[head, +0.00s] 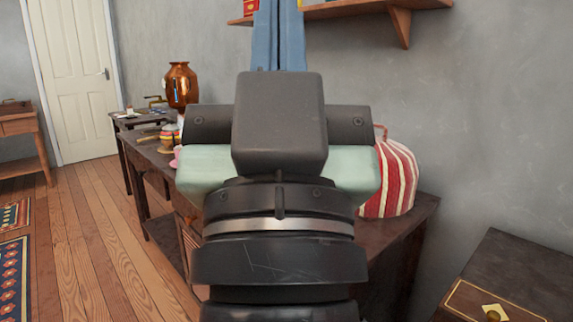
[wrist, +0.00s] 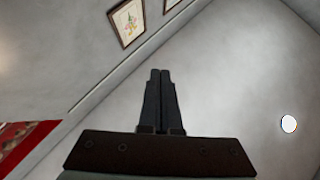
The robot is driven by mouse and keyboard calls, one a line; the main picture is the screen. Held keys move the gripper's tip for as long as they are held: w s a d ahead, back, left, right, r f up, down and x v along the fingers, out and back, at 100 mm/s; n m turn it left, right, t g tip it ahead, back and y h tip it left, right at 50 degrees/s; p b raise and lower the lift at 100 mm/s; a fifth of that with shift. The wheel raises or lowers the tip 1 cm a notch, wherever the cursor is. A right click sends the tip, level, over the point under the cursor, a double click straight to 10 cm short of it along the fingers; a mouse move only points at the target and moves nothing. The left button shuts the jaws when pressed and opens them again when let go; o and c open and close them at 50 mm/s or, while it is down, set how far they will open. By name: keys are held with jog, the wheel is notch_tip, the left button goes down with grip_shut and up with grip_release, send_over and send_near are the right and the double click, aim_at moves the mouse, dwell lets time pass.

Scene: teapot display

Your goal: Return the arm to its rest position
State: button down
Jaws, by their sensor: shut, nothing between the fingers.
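My arm rises through the middle of the head view and hides the centre of the dark wooden table. My gripper shows in the wrist view (wrist: 160,75) with its two black fingers together and nothing between them. It points toward the pale walls and ceiling. Part of the teapot display shows around the arm: a red-and-cream striped cosy-like object (head: 399,180) stands on the table (head: 420,210) to the right of my arm.
A copper urn (head: 180,86) and small items stand on the table's far left part. A wooden shelf (head: 345,9) is on the wall above. A dark cabinet (head: 515,270) stands at the lower right. Open wooden floor (head: 100,220) lies to the left, with a patterned rug (head: 14,275).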

notch_tip(320, 180, up, 39)
jog(key=s+p, duration=0.1)
jog(key=p, duration=3.7)
jog(key=shift+s+d+f, duration=0.2)
jog(key=shift+s, duration=0.05)
